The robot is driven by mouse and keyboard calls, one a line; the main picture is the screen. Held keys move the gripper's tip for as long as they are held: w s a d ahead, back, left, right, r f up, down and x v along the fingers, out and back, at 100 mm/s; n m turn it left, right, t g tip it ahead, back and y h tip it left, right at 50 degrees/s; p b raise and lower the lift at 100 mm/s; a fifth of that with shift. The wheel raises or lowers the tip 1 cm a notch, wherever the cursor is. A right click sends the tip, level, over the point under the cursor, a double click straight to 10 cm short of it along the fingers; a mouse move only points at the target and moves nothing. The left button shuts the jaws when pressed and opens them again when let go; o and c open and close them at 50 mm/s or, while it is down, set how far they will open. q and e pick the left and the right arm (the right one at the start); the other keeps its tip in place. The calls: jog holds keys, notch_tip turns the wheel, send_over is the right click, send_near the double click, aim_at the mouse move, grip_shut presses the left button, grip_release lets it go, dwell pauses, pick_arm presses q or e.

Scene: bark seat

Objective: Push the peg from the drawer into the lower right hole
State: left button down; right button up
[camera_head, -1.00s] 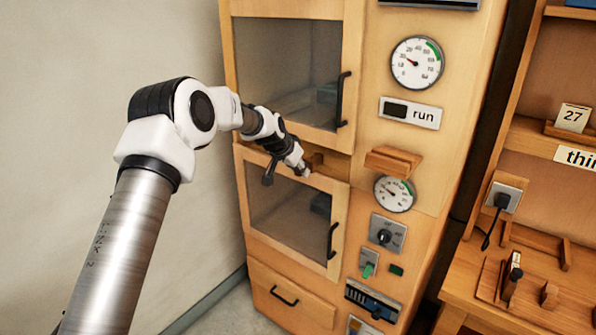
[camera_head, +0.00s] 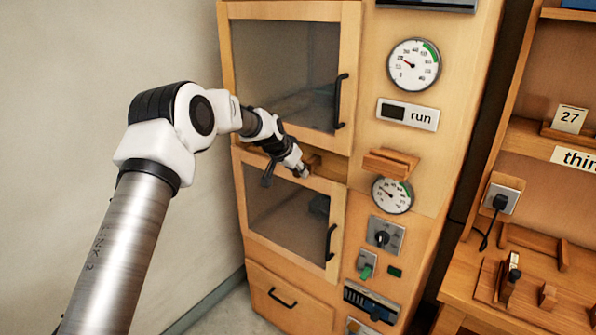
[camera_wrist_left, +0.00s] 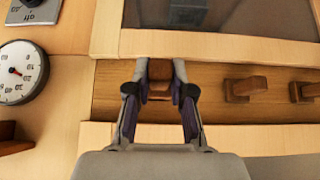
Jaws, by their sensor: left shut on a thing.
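My left gripper (camera_head: 303,171) is at the wooden strip (camera_head: 330,167) between the two glass doors of the tall cabinet. In the left wrist view its fingers (camera_wrist_left: 160,88) are shut on a brown wooden peg (camera_wrist_left: 160,70), in front of that strip. Two similar brown pegs, one nearer (camera_wrist_left: 246,88) and one at the picture's edge (camera_wrist_left: 306,90), stick out of the strip to the right in that view. The peg's far end and any hole behind it are hidden. The drawer (camera_head: 290,297) at the cabinet's bottom looks shut. My right gripper is not in view.
The upper door (camera_head: 290,75) and lower door (camera_head: 287,213) are shut, with black handles. A small wooden ledge (camera_head: 390,162) sticks out to the right, above a round gauge (camera_head: 392,195). A workbench (camera_head: 535,265) stands at the far right. A bare wall is at left.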

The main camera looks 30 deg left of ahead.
aim_at(306, 162)
pick_arm(q)
jog(key=shift+w, duration=0.2)
jog(key=shift+w+d, duration=0.15)
jog(key=shift+w, duration=0.85)
jog(key=shift+w+p, duration=0.75)
jog(key=shift+w, duration=0.4)
jog(key=c, duration=0.9)
grip_release()
jog(key=shift+c, duration=0.2)
